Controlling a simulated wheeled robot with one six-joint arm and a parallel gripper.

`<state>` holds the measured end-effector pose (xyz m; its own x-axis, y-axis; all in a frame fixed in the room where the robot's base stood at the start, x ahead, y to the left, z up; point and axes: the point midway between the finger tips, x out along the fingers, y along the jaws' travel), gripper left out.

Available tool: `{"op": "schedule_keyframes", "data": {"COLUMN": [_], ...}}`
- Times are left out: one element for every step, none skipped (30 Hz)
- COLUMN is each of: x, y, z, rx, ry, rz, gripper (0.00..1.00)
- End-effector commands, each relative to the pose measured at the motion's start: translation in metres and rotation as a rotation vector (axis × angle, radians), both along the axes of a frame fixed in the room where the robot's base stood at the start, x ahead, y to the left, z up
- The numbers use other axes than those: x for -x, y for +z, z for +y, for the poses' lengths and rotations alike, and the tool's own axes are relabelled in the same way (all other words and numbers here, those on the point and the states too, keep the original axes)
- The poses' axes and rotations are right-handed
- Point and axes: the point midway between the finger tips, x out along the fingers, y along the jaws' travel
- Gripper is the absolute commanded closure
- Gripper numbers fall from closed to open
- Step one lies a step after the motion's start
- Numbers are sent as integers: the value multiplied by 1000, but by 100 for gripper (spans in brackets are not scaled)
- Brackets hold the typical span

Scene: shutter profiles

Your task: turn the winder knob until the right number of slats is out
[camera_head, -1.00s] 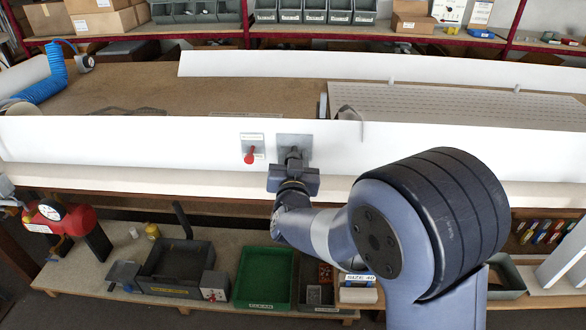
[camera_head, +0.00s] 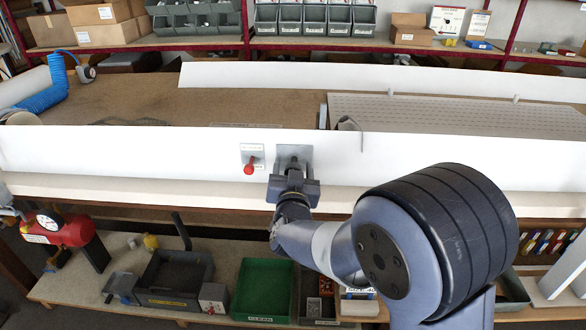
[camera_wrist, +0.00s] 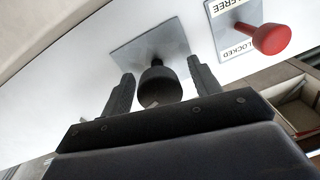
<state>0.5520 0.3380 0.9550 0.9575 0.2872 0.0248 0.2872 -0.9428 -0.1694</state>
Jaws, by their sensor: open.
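The winder knob (camera_wrist: 158,84) is a dark round knob on a grey square plate (camera_wrist: 150,50) fixed to the white panel. My gripper (camera_wrist: 163,85) is open, with one finger on each side of the knob and a visible gap to each finger. In the head view, my gripper (camera_head: 292,172) is in front of the plate (camera_head: 294,152) and hides most of the knob. The slats (camera_head: 450,118) form a perforated grey-white sheet lying behind the panel at the right.
Left of the knob in the head view is a red-knobbed lever (camera_head: 249,169); its label reads FREE and LOCKED in the wrist view (camera_wrist: 272,38). Below are a green tray (camera_head: 263,288), dark bins and a red tank with a gauge (camera_head: 62,230). White panels run along the bench.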

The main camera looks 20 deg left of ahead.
Motion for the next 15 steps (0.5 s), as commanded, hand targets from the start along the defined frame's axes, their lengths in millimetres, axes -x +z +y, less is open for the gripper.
{"op": "schedule_keyframes", "data": {"x": [3, 6, 10, 15, 19, 26, 32, 38, 46, 51, 57, 65, 70, 75, 81], "y": [0, 0, 0, -1, 0, -1, -1, -1, -1, -2, -2, -2, -2, -2, -2], "z": [0, -1, -2, -3, -5, -7, -8, -10, -13, -15, -16, -18, -20, -21, -23], "rx": [0, 0, 0, 0, -1, 0, 0, 0, 0, -1, 0, 0, 0, -1, 0], "ry": [1, 2, 2, 2, 2, 2, 3, 4, 3, 3, 3, 4, 4, 3, 3], "rz": [0, 0, 0, 0, 0, 1, 0, -1, -1, 1, -1, -1, -1, 0, -1], "gripper": [41, 41, 41, 41, 41, 41, 41, 41, 41, 41, 41, 41, 41, 41, 41]}}
